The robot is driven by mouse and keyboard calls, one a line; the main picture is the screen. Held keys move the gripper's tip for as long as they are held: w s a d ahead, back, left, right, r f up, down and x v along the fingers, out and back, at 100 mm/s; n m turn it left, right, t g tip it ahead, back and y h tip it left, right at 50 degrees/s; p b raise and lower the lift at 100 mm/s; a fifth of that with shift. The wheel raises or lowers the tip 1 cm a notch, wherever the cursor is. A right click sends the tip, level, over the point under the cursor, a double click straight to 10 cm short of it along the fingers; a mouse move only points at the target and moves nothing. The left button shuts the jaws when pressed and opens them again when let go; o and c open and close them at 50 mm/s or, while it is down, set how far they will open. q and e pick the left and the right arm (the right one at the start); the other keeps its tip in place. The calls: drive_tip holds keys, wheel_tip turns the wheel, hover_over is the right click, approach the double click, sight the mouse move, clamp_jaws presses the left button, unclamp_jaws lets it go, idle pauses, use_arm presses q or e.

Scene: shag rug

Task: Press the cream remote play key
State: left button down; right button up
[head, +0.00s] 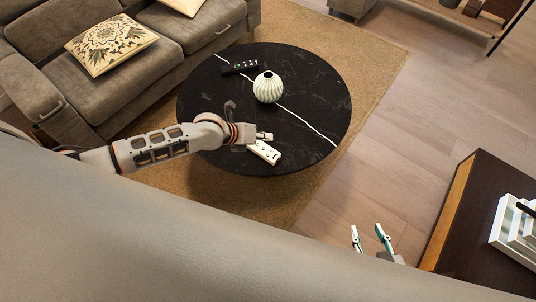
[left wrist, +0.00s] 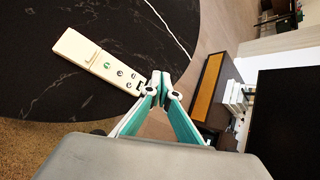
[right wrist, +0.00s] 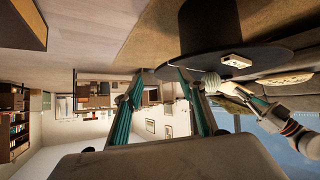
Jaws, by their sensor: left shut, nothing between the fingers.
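The cream remote (head: 264,152) lies on the round black table (head: 215,110) near its front edge. In the left wrist view the remote (left wrist: 92,60) shows its round dark and green keys toward the end nearest my gripper. My left gripper (head: 267,136) is shut and empty, close by the remote. In the left wrist view its fingertips (left wrist: 160,84) are just right of the remote's key end; whether they touch it I cannot tell. My right gripper (head: 368,231) is open and empty, away from the table; the right wrist view shows its fingers (right wrist: 163,76) apart.
A ribbed cream vase (head: 268,88) and a dark remote (head: 240,68) stand and lie farther back on the table. A grey sofa (head: 60,50) is at left. A dark cabinet (head: 485,215) is at right. Bare floor (head: 385,150) lies between table and cabinet.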

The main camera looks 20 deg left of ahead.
use_arm(q)
drive_tip(key=b, duration=0.5)
hover_over(266, 156)
wheel_tip(266, 156, down, 8)
drive_tip(key=shift+s+r, duration=0.1)
drive_tip(key=shift+r, duration=0.15)
drive_tip(key=shift+f+b, duration=0.3)
drive_tip(key=shift+f, duration=0.3)
use_arm(e)
drive_tip(key=f, duration=0.1)
drive_tip(key=d+f, duration=0.1)
drive_tip(key=f, duration=0.2)
drive_tip(key=shift+w+d, duration=0.15)
drive_tip(key=shift+w, duration=0.1)
use_arm(q)
drive_tip(key=shift+r, duration=0.1)
use_arm(e)
drive_tip(key=shift+s+f, duration=0.15)
drive_tip(key=shift+s, duration=0.05)
drive_tip(key=shift+f, duration=0.1)
use_arm(q)
drive_tip(key=shift+f+b, duration=0.3)
drive_tip(key=shift+f, duration=0.15)
use_arm(e)
drive_tip(key=shift+s+f, duration=0.25)
drive_tip(key=shift+f, duration=0.2)
